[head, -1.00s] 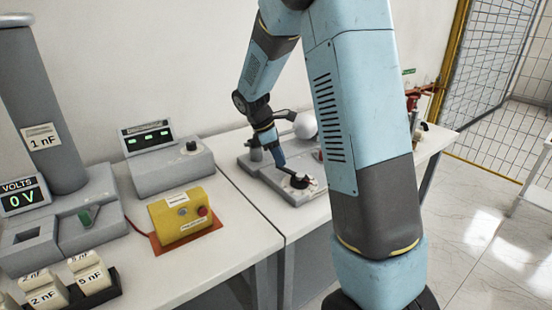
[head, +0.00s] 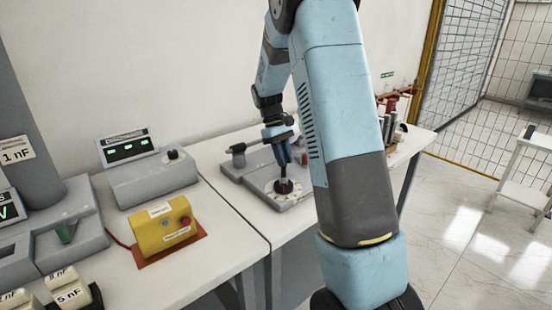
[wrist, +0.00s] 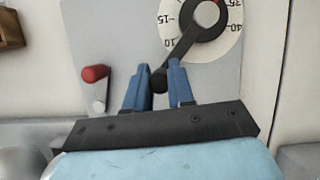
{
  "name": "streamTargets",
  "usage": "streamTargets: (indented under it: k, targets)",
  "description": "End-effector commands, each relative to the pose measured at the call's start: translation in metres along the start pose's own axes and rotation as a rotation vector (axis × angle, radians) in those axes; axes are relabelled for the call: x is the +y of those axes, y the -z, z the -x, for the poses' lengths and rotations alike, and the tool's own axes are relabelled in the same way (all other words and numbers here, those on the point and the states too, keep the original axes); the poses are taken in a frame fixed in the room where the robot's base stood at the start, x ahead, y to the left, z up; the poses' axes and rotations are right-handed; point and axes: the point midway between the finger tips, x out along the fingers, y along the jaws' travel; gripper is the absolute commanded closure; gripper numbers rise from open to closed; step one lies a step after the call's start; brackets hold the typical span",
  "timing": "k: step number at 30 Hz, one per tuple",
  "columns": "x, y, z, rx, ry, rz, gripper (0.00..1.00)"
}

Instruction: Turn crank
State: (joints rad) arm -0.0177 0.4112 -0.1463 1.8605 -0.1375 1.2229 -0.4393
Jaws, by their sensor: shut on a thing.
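The crank is a black lever (wrist: 181,51) on a round white dial with numbers (wrist: 228,45) in the wrist view. Its knobbed end lies between the two blue fingers of my gripper (wrist: 159,80), which is shut on it. In the head view my gripper (head: 281,165) reaches down to the grey panel (head: 244,178), with the dark hub of the crank (head: 284,187) just below the fingers. My arm hides part of the panel's right side.
A small lever with a red knob (wrist: 95,73) sits left of the crank. A yellow box with a red button (head: 162,229) and a grey meter box (head: 152,178) stand on the left table. White blocks (head: 70,294) sit at the lower left.

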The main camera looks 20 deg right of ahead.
Motion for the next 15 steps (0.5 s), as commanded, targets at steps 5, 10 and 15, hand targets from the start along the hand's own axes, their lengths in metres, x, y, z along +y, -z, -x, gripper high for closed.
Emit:
streamTargets:
  k: [5, 10, 15]
  targets:
    - [0.010, -0.010, -0.004, 0.001, 0.059, -0.145, 1.00]
    - [0.015, -0.018, -0.007, 0.001, 0.107, -0.261, 1.00]
    - [0.018, -0.025, -0.010, 0.001, 0.142, -0.345, 1.00]
